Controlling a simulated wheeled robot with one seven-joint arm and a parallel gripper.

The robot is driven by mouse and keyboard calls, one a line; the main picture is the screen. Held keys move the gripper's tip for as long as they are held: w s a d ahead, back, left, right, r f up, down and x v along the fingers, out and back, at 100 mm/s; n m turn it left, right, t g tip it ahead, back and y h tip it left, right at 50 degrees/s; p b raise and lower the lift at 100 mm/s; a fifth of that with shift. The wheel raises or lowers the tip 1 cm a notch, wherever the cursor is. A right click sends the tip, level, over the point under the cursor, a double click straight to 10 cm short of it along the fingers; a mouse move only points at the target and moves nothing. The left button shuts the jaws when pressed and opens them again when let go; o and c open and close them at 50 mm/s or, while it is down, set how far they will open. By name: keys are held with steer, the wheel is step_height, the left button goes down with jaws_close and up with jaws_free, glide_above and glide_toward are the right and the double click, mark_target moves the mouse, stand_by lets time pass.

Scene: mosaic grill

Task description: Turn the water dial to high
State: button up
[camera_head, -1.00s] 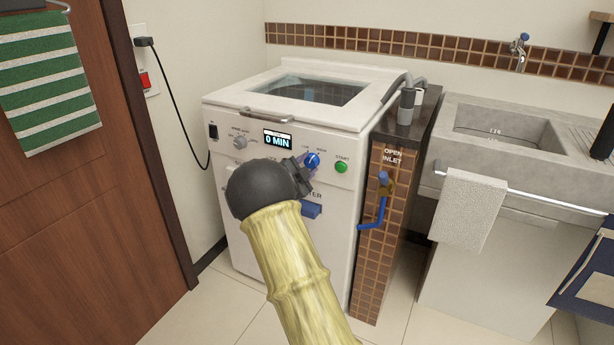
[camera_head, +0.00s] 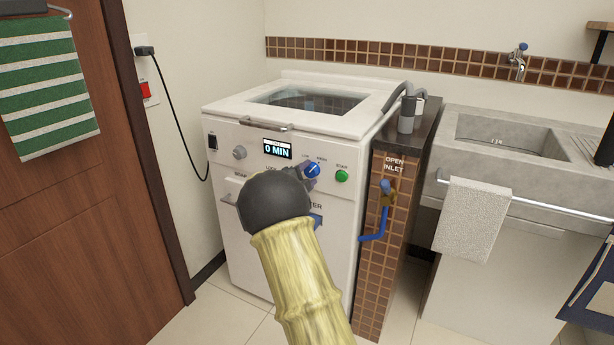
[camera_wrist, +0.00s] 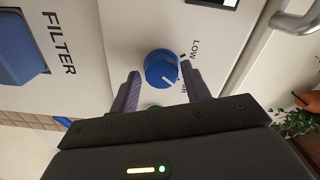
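The water dial is a round blue knob (camera_head: 312,170) on the washing machine's white front panel, left of the green start button. It also shows in the wrist view (camera_wrist: 160,65), with a white pointer line on its face. The label LOW is readable beside it; a second label is partly hidden by a finger. My gripper (camera_wrist: 160,73) is open, with one dark finger on each side of the dial. I cannot tell whether either finger touches it. In the head view my gripper (camera_head: 300,176) is at the dial's left, and its wrist hides part of the panel.
The washing machine's display (camera_head: 277,149) reads 0 MIN. The green start button (camera_head: 341,176) is close to the dial. A blue FILTER cover (camera_wrist: 20,48) lies below the dial. A tiled pillar with a blue inlet valve (camera_head: 385,187) stands at the right, before the sink.

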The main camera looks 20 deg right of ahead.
steer(key=shift+o, duration=0.9)
steer(key=shift+s+a+r, duration=0.1)
steer(key=shift+s+a, duration=0.15)
steer(key=shift+a, duration=0.2)
steer(key=p+v, duration=0.2)
steer(key=v, duration=1.4)
steer(key=shift+s+p, duration=0.15)
steer(key=shift+p, duration=0.25)
steer(key=shift+a, duration=0.1)
